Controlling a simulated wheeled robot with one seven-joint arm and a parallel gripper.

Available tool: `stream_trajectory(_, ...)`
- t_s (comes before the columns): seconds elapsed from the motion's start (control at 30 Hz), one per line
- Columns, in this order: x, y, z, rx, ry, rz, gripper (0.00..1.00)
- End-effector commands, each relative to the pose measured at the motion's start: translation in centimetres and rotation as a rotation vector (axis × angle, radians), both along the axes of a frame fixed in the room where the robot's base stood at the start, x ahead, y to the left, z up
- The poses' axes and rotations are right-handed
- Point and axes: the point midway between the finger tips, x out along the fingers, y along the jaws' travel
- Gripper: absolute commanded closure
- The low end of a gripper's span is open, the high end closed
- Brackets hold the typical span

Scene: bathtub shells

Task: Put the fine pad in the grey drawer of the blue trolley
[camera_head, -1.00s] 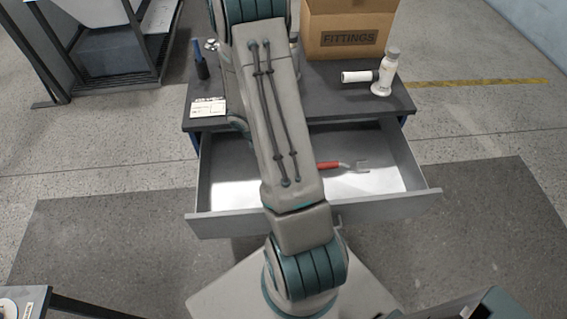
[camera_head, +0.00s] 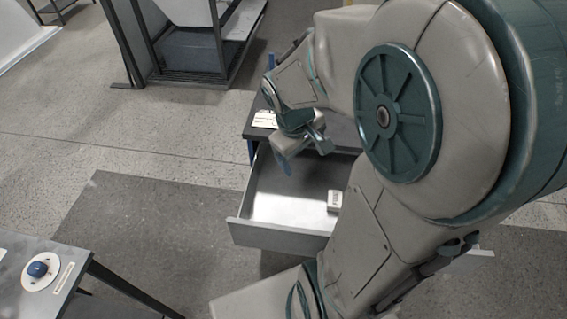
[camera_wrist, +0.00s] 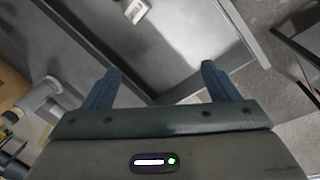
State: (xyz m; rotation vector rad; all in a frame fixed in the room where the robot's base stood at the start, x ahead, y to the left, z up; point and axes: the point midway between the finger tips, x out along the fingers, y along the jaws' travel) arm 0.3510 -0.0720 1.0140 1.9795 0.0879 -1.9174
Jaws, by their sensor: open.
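The grey drawer (camera_head: 282,238) of the blue trolley (camera_head: 253,150) is pulled open. A small pale block with dark print, apparently the fine pad (camera_head: 334,200), lies on the drawer's light floor; its print is too small to read. It also shows at the top of the wrist view (camera_wrist: 137,11). My gripper (camera_head: 302,155) is over the drawer, apart from the pad. Its blue fingers are spread with nothing between them in the wrist view (camera_wrist: 160,70). My arm hides the drawer's right part and most of the trolley top.
A white card (camera_head: 264,119) lies on the trolley top. A dark table (camera_head: 75,262) at lower left carries a white disc with a blue knob (camera_head: 38,269). A brown box (camera_wrist: 10,88) and a white bottle (camera_wrist: 38,97) show at the wrist view's left. Floor left of the trolley is clear.

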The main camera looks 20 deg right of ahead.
Motion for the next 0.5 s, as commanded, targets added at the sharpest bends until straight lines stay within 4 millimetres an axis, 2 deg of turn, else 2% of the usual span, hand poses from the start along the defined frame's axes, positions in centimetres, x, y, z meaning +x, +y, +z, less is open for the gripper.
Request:
stream_trajectory(0.03, -0.8, 1.0, 1.3, 0.025, -0.042, -0.036, 0.19)
stream_trajectory(0.2, -3.4, 4.2, 4.2, 0.134, -0.149, -0.166, 0.19)
stream_trajectory(0.33, -5.0, 5.9, 5.6, 0.210, -0.200, -0.233, 0.19)
stream_trajectory(0.5, -6.2, 7.2, 6.3, 0.262, -0.226, -0.274, 0.19)
